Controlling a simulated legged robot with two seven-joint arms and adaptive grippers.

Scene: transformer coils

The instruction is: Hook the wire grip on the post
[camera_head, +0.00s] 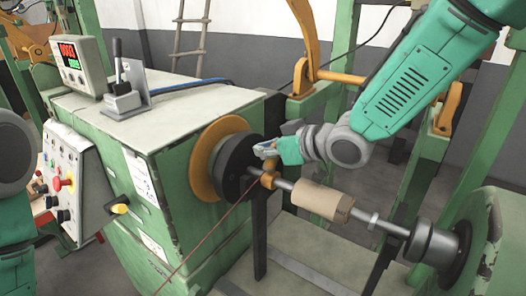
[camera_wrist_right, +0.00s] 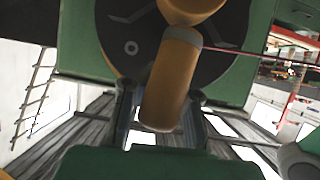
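The wire grip is an orange cylinder with a grey collar (camera_wrist_right: 172,85) in the right wrist view. A thin red wire (camera_wrist_right: 235,51) leaves its collar end to the right. My right gripper (camera_head: 265,149) is beside the black chuck; its dark fingers (camera_wrist_right: 160,115) stand close on both sides of the cylinder and look shut on it. A rounded orange post (camera_head: 268,181) sits at the shaft next to the chuck. Its end (camera_wrist_right: 190,8) appears above the collar; whether they touch is unclear. My left arm shows at the left edge; its gripper is out of view.
The black chuck and orange disc (camera_head: 205,160) are close to my right gripper. The shaft carries a tan coil former (camera_head: 322,201) and runs to the tailstock (camera_head: 432,243). The green machine housing (camera_head: 165,110) holds a lever and a display. The red wire crosses the lower front.

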